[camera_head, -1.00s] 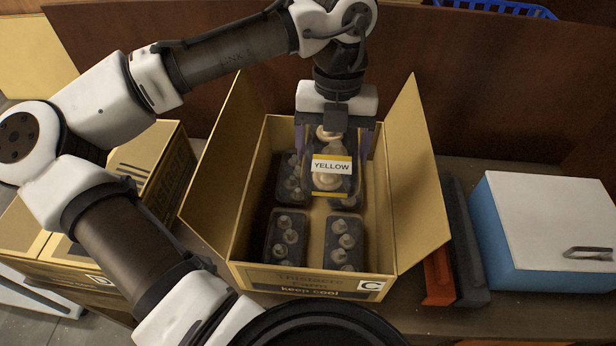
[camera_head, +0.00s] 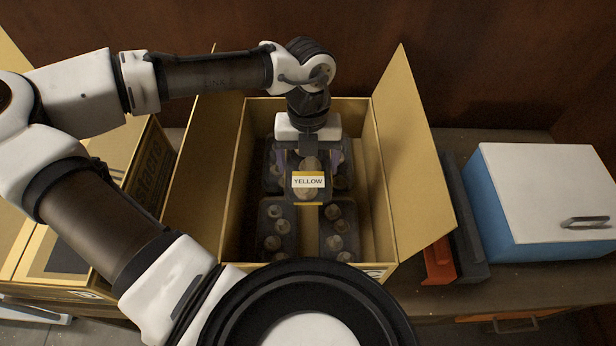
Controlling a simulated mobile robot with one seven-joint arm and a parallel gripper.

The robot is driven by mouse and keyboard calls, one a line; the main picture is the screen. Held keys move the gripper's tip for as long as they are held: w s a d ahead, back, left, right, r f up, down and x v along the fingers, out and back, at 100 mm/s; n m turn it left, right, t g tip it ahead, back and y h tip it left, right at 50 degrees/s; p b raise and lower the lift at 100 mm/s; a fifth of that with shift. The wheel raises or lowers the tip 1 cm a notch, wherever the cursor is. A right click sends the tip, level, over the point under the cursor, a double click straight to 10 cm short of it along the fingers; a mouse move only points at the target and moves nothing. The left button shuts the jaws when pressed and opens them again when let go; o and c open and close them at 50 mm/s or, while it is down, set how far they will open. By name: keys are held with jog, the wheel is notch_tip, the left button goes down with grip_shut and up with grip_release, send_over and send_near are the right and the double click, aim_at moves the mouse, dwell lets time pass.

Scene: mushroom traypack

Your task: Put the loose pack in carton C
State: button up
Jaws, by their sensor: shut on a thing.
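My gripper (camera_head: 309,163) is shut on a mushroom pack with a white and yellow "YELLOW" label (camera_head: 308,182). The held pack is inside the outline of open carton C (camera_head: 381,205), near its middle, towards the back. Dark packs of mushrooms lie in the carton, including a front left pack (camera_head: 277,231) and a front right pack (camera_head: 338,231). More mushrooms show at both sides behind the held pack. I cannot tell whether the held pack touches those beneath it.
Carton C's right flap (camera_head: 415,150) and left flap (camera_head: 203,150) stand up beside the opening. Another carton (camera_head: 140,185) stands at the left. A blue box with a white lid (camera_head: 545,205) and an orange bin (camera_head: 438,262) are at the right.

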jog(key=shift+f+b, duration=0.3)
jog(key=shift+f, duration=2.65)
jog(key=shift+f, duration=0.1)
jog(key=o, duration=0.9)
jog(key=r, duration=0.4)
jog(key=w+r, duration=0.1)
jog(key=r, duration=0.3)
jog(key=r+p, duration=0.1)
jog(key=r, duration=0.3)
jog(key=shift+w, duration=0.2)
